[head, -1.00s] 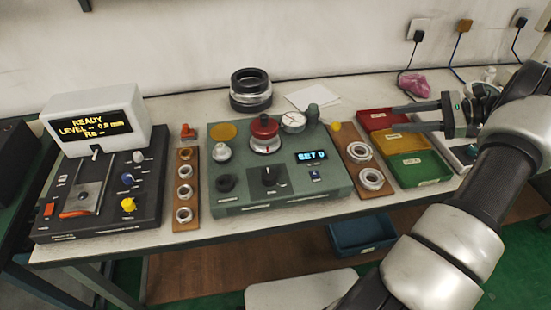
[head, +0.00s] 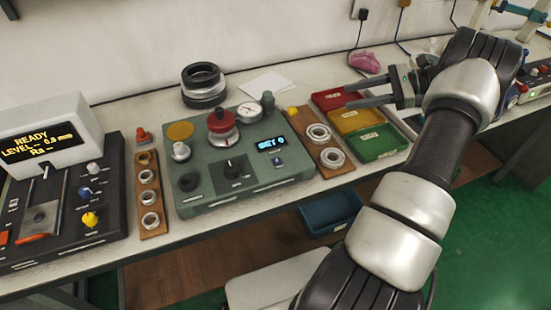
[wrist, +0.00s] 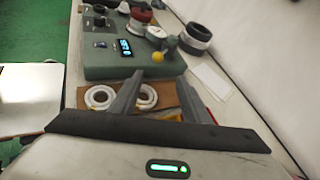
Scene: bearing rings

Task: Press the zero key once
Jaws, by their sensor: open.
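The green bearing tester (head: 240,195) stands on the bench. Its lit blue display (head: 271,144) seems to read "SET 0". A small blue key (head: 278,162) sits just below the display; its label is too small to read, so I cannot confirm it is the zero key. My gripper (head: 350,95) is open and empty, above the red and yellow trays, right of the tester and apart from it. In the wrist view its fingers (wrist: 160,76) point toward the tester, and the display (wrist: 125,47) shows beyond them.
A wooden board with two rings (head: 331,158) lies between tester and trays. The red tray (head: 322,104), yellow tray (head: 335,124) and green tray (head: 358,155) are on the right. A dial gauge (head: 250,112) and red-topped knob (head: 221,119) rise from the tester. A black console (head: 105,200) stands left.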

